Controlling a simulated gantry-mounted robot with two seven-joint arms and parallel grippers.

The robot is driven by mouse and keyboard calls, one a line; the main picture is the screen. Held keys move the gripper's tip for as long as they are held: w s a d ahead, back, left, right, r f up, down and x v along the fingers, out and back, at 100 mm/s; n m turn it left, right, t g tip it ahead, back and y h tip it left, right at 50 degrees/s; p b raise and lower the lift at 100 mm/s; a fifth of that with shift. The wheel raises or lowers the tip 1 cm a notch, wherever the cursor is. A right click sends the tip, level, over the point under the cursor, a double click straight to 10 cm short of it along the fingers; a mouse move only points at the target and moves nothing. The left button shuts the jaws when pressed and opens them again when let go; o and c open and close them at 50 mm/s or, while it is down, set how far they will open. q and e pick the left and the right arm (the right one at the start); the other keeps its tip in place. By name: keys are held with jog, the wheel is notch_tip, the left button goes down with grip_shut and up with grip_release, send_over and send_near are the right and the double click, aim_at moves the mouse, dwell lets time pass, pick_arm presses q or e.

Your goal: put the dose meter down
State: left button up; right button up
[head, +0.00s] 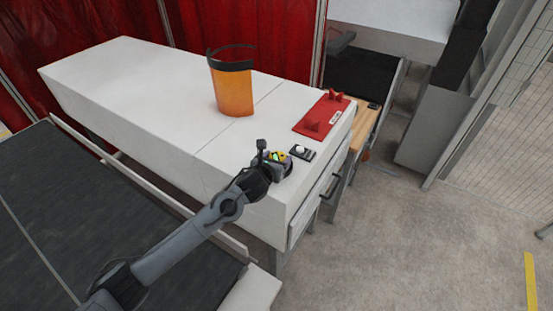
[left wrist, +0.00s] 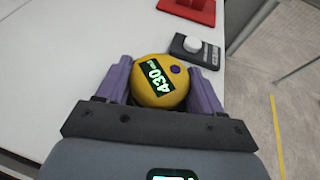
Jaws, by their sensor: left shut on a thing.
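The dose meter (left wrist: 155,95) is a round yellow device with a dark display with green digits reading 430 and a small purple button. It also shows small in the head view (head: 278,156). My left gripper (head: 272,166) is shut on it, with one purple finger on each side in the left wrist view (left wrist: 160,78). The meter is at the front right part of the white cabinet top (head: 130,75). I cannot tell whether its underside touches the top. My right gripper is in neither view.
A small black block with a white knob (head: 302,152) sits just right of the meter. A red holder (head: 320,115) lies behind it. An orange face shield (head: 232,90) stands further back. The cabinet's edge and drawers (head: 315,205) are close on the right. The left part of the top is clear.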

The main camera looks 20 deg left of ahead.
pick_arm(q)
jog(key=shift+f, duration=0.1)
jog(key=o, duration=1.3)
